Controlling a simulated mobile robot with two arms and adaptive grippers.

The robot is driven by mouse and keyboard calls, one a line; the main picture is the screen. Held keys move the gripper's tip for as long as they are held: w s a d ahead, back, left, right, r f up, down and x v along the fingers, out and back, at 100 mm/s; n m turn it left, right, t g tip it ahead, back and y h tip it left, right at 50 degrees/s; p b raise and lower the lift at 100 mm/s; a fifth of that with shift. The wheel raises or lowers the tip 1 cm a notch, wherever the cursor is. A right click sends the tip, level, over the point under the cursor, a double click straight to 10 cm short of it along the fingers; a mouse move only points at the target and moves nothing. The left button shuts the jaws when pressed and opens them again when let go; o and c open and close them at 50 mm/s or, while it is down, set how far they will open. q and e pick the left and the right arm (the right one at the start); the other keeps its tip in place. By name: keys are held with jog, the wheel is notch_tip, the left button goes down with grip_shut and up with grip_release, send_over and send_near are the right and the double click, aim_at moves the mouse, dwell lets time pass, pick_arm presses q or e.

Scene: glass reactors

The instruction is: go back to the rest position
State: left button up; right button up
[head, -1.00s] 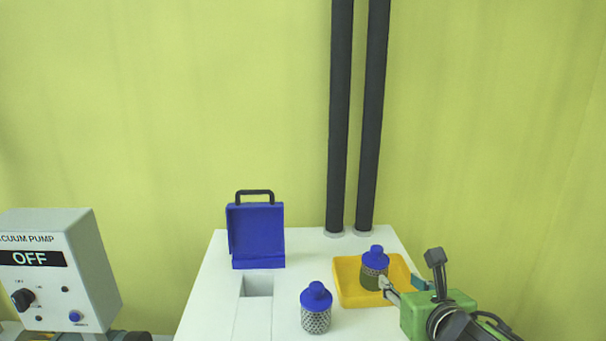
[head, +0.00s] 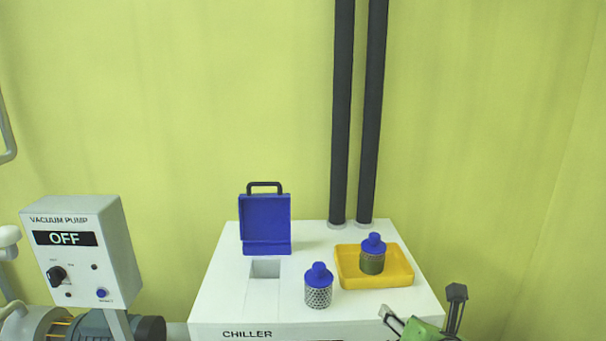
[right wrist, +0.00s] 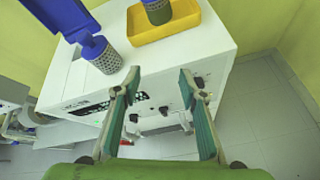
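My right gripper (head: 424,318) is at the bottom right of the head view, in front of the chiller's right front corner. In the right wrist view its two fingers (right wrist: 160,95) stand wide apart with nothing between them. A blue-capped filter with a dark green lower part (head: 372,256) stands upright in the yellow tray (head: 405,276), apart from the gripper. A second blue-capped mesh filter (head: 318,290) stands on the white chiller top (head: 215,290), left of the tray. My left gripper is not in view.
A blue open lid with a black handle (head: 266,222) stands behind a square opening (head: 265,269) in the chiller top. Two dark pipes (head: 341,120) rise at the back. A vacuum pump box (head: 85,255) reading OFF stands at left. Floor (right wrist: 262,125) is clear right of the chiller.

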jog(key=s+d+f+m+g, duration=0.1)
jog(key=s+f+m+g, duration=0.3)
jog(key=s+f+m, duration=0.95)
jog(key=s+f+m+g, duration=0.5)
jog(key=s+f+m, duration=0.5)
jog(key=s+m, duration=0.55)
notch_tip(320, 180, down, 25)
jog(key=g, duration=0.1)
jog(key=s+d+f+g, duration=0.1)
jog(key=s+d+f, duration=0.2)
jog(key=s+f, duration=1.5)
jog(key=shift+s+d+h, duration=0.2)
jog(key=shift+h, duration=0.1)
